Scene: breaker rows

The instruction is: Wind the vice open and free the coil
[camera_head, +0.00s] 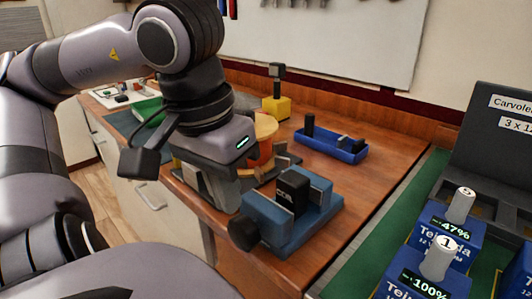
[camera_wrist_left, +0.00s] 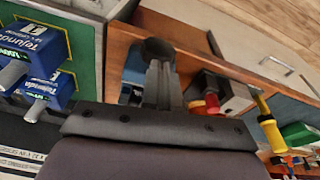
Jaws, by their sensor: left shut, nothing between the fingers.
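The blue vice (camera_head: 318,212) stands near the front edge of the wooden bench, with its dark round winding knob (camera_head: 243,232) on the near left. A black block (camera_head: 293,188), which looks like the coil, stands upright between the vice jaws. My left gripper (camera_head: 212,150) hangs behind and left of the vice; its fingertips are hard to make out there. In the left wrist view the fingers (camera_wrist_left: 161,84) are shut and empty. There they overlap the blue vice (camera_wrist_left: 133,76) and point at the dark knob (camera_wrist_left: 157,48); I cannot tell whether they touch. My right gripper is not in view.
A blue tray (camera_head: 333,145) with dark parts lies behind the vice. An orange-yellow round part (camera_head: 263,130) stands close behind my gripper, with a yellow-based stand (camera_head: 277,105) farther back. Blue batteries (camera_head: 441,240) stand on green matting at right. Bench between vice and tray is clear.

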